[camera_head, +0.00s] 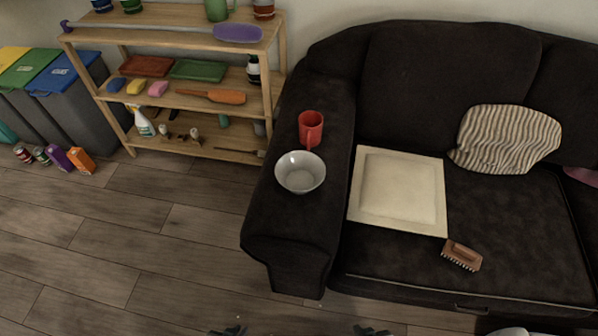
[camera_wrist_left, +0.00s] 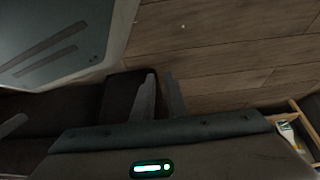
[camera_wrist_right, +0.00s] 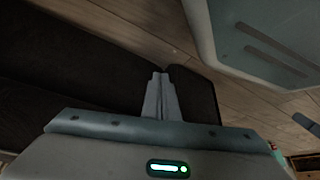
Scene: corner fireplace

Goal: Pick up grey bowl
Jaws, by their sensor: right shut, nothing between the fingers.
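The grey bowl (camera_head: 300,173) stands upright on the near part of the black sofa's left armrest, and it looks empty. A red mug (camera_head: 311,129) stands just behind it on the same armrest. My left gripper (camera_head: 228,331) shows only at the bottom edge of the head view, in front of and well apart from the bowl. In the left wrist view its fingers (camera_wrist_left: 159,78) stand a little apart with nothing between them. My right gripper (camera_head: 371,331) is also at the bottom edge, to the right. In the right wrist view its fingers (camera_wrist_right: 160,76) are together and empty.
The sofa (camera_head: 460,250) holds a cream square panel (camera_head: 398,190), a brown brush (camera_head: 462,255) and a striped pillow (camera_head: 505,139). A wooden shelf (camera_head: 190,100) with several items stands behind left, beside bins (camera_head: 75,90). The floor left of the armrest is clear.

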